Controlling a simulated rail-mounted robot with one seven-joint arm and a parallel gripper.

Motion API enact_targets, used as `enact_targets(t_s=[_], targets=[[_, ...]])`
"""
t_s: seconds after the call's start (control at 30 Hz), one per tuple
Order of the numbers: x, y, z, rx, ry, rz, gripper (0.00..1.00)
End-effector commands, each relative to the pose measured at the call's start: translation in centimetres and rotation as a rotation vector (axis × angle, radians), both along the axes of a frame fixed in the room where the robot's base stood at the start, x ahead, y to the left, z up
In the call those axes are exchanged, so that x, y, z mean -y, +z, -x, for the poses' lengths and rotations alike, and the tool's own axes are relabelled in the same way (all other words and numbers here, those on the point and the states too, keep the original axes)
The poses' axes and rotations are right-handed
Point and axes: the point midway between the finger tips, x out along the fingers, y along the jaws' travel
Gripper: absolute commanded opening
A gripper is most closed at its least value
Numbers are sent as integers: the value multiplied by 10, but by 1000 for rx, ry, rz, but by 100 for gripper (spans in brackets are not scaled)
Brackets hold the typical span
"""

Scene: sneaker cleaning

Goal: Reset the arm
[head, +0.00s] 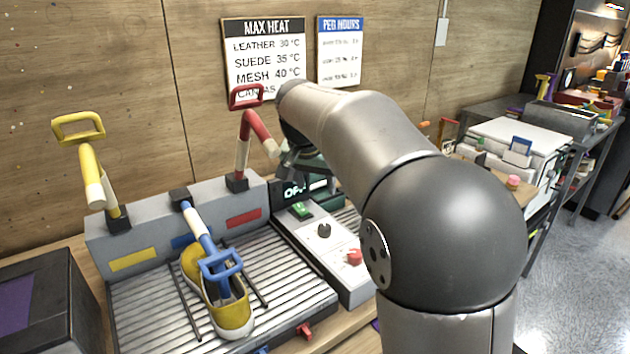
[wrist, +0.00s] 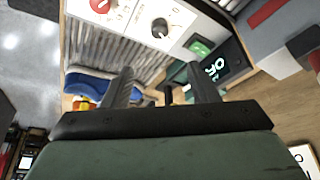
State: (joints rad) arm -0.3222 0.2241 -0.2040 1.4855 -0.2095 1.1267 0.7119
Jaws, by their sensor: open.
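My gripper (wrist: 160,88) is open in the wrist view, its two fingers apart with nothing held between them. In the head view my arm reaches over the right part of the bench, and the gripper is mostly hidden behind it, near the display box. A yellow sneaker (head: 228,305) sits on the ribbed metal rack (head: 145,310), with the blue-handled peg (head: 220,264) swung down to it. The yellow-handled peg (head: 92,178) and the red-handled peg (head: 245,145) stand raised. The control panel (head: 333,262) has a green switch (head: 301,210), a black knob (head: 324,230) and a red knob (head: 354,257).
A dark box (head: 50,300) with a purple patch stands at the left. Two signs (head: 263,60) hang on the wooden wall. A white cabinet (head: 515,150) and grey side table stand at the right. In the wrist view, a blue shoe-like item (wrist: 95,85) lies on another ribbed rack.

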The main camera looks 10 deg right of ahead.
Motion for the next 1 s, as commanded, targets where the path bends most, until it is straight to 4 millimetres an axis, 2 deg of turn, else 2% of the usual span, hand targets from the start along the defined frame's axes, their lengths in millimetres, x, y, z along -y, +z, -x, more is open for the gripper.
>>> enact_targets(t_s=[0.37, 0.47, 0.57, 0.67, 0.7, 0.8, 0.9, 1.0], targets=[[0, 3, 2, -2, 1, -1, 54], [4, -1, 15, -21, 22, -7, 54], [13, -14, 51, -77, 85, -21, 54], [21, -36, 109, -152, 190, -44, 54], [24, -47, 136, -182, 238, -53, 54], [26, -77, 201, -247, 349, -73, 54], [26, -103, 256, -296, 438, -86, 54], [25, -124, 295, -330, 500, -95, 54]])
